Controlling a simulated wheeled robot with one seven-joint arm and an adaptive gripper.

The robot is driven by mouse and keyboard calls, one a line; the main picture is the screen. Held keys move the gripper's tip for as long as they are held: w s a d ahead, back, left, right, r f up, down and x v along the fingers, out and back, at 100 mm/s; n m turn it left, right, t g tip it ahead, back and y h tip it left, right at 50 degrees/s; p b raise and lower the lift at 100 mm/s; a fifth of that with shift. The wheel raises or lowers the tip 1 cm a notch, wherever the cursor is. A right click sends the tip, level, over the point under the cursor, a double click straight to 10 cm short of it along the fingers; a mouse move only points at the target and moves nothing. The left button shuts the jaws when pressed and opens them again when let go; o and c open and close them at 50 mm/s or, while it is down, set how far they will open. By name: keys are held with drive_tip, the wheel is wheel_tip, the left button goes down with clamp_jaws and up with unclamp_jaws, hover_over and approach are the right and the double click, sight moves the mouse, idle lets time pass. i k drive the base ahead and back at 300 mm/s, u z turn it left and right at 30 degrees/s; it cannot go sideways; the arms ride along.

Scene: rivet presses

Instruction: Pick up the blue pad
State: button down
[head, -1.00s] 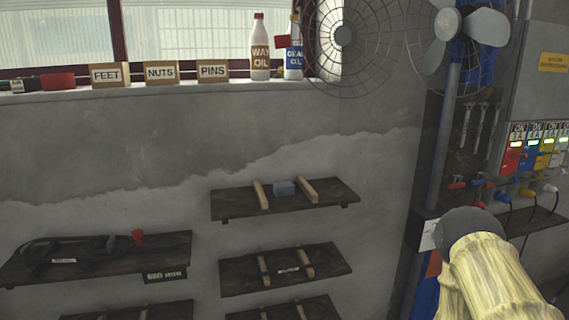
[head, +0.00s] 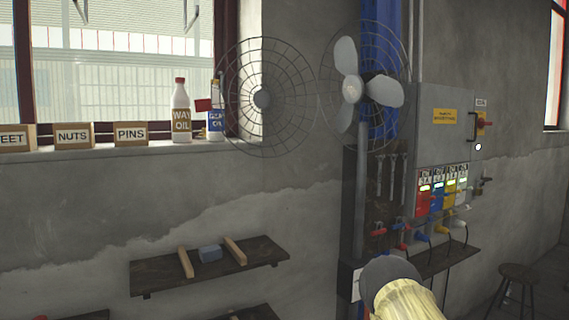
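The blue pad (head: 210,254) is a small grey-blue block. It sits on a dark wall shelf (head: 152,281) between two light wooden strips, the left strip (head: 185,262) and the right strip (head: 235,250). It lies left of the middle in the head view. Part of my arm shows at the bottom right, well to the right of the shelf. My gripper is not in view.
A fan (head: 352,90) stands right of the shelf. Bottles and labelled boxes (head: 131,133) line the window sill. A stool (head: 517,272) stands at the far right.

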sight(211, 254)
drive_tip(key=z, duration=1.45)
drive_tip(key=i, duration=1.1)
drive_tip(key=u, duration=3.1)
drive_tip(key=i, duration=0.1)
drive_tip(key=z, duration=0.25)
